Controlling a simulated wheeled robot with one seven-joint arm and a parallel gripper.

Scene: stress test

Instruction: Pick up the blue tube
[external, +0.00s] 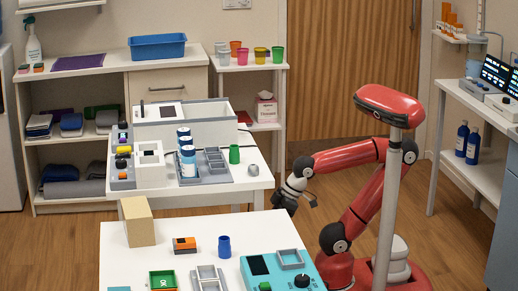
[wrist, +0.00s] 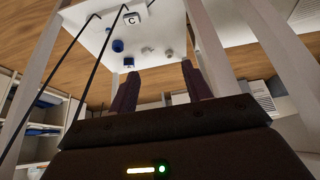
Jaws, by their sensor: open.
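A short dark blue tube (external: 224,246) stands upright on the near white table, right of a small orange device. My gripper (external: 291,206) hangs low beyond that table's right back corner, well apart from the tube and holding nothing visible. In the wrist view, the two dark fingers of my gripper (wrist: 158,84) stand apart with nothing between them. Beyond them is a tilted white surface with small blue round shapes (wrist: 118,45); I cannot tell if one is the tube.
The near table (external: 180,220) holds a tan block (external: 138,222), an orange device (external: 184,244), a grey tray (external: 208,278) and a teal instrument (external: 285,272). The far table (external: 215,193) holds blue-capped bottles (external: 187,160) and a green cup (external: 234,154). Floor shows between the tables and my base.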

